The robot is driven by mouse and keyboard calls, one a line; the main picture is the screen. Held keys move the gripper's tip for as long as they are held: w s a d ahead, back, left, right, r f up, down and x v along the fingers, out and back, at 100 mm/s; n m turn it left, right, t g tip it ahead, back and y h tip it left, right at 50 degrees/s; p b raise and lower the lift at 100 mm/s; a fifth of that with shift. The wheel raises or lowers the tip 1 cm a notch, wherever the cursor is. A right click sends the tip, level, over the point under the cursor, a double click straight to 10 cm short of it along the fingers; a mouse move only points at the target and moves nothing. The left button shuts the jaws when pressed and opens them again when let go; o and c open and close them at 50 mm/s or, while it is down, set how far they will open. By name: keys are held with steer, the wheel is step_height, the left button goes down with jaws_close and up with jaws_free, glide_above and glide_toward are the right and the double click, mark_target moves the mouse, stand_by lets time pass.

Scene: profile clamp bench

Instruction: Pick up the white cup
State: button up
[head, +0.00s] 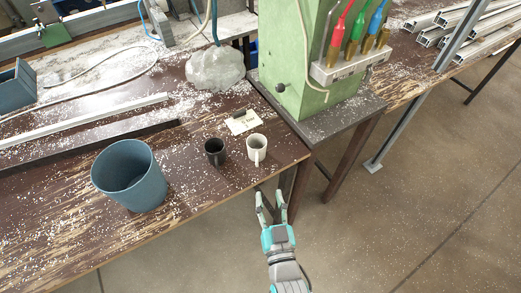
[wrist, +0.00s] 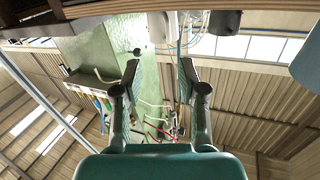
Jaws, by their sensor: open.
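The white cup (head: 257,149) stands upright near the front edge of the wooden bench, its handle facing the viewer's lower side in the head view. In the wrist view, which looks upside down, the white cup (wrist: 161,28) shows at the top, roughly in line with the gap between the fingers. My gripper (head: 270,203) is open and empty, in front of the bench edge and apart from the cup. Its two spread fingers (wrist: 160,70) also show in the wrist view.
A black cup (head: 215,152) stands close to the left of the white cup. A blue-grey bucket (head: 130,175) is further left. A small card (head: 243,121) lies behind the cups. The green machine (head: 300,60) stands at the right. Shavings litter the bench.

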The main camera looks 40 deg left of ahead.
mark_target(257, 153)
steer(key=shift+y, duration=0.3)
steer(key=x, duration=0.4)
steer(key=s+a+x, duration=0.1)
steer(key=x, duration=0.1)
steer(key=shift+w+a+r, duration=0.2)
steer(key=shift+r, duration=0.05)
steer(key=shift+x, duration=2.7)
steer(key=shift+w+d, duration=0.15)
steer(key=shift+w, duration=0.05)
jaws_close()
